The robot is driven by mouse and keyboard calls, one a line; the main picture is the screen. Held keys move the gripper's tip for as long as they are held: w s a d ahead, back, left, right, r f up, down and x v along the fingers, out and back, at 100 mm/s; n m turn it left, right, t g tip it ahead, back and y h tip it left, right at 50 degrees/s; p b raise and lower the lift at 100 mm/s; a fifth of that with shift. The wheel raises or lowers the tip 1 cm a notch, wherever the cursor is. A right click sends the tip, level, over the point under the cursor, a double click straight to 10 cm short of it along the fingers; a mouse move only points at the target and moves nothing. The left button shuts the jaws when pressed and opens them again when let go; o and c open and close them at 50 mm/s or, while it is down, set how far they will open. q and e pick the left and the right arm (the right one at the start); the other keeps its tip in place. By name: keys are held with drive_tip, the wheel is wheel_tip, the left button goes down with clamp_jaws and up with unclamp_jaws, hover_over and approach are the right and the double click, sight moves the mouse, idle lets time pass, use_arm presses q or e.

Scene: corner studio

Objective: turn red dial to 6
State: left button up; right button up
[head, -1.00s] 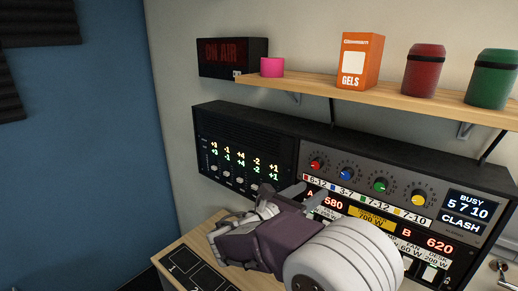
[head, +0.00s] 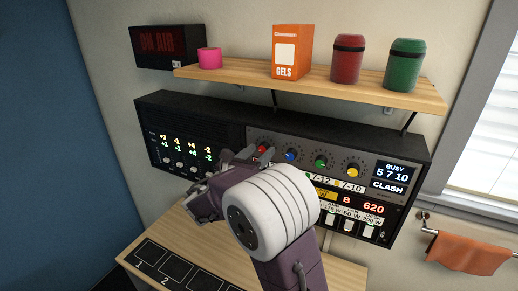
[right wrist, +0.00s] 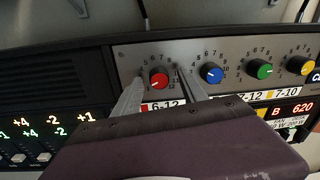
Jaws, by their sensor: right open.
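The red dial (head: 263,147) is the leftmost of the coloured dials on the grey panel (head: 300,142). It shows clearly in the right wrist view (right wrist: 159,79), with numbers around it and a label reading 6-12 below. Which number its pointer meets is too small to tell. My right gripper (head: 254,156) is open at the panel. In the right wrist view its two fingers (right wrist: 161,84) stand one on each side of the red dial, with visible gaps. My left gripper is not in view.
Blue (right wrist: 211,73), green (right wrist: 258,69) and yellow (right wrist: 306,64) dials sit to the right of the red one. A wooden shelf (head: 330,92) with several items overhangs the panel. An orange towel (head: 468,254) hangs at the right.

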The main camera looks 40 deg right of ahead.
drive_tip(key=shift+w, duration=0.15)
drive_tip(key=shift+d, duration=0.1)
clamp_jaws()
drive_tip(key=shift+f+m+b, duration=0.25)
drive_tip(key=shift+m+b, duration=0.35)
drive_tip(key=shift+b, duration=0.4)
drive_tip(key=m+b, duration=0.5)
drive_tip(key=b, duration=0.1)
drive_tip(key=m+b, duration=0.4)
drive_tip(key=b, duration=0.2)
drive_tip(key=m+b, duration=0.5)
drive_tip(key=b, duration=0.1)
drive_tip(key=shift+s+m+y+b, duration=0.25)
drive_tip(key=shift+m+y+b, duration=0.05)
drive_tip(key=shift+y+b, duration=0.1)
drive_tip(key=shift+d+r+m+t+b, duration=0.1)
drive_tip(key=shift+m+t+b, duration=0.3)
drive_tip(key=shift+m+b, duration=1.4)
unclamp_jaws()
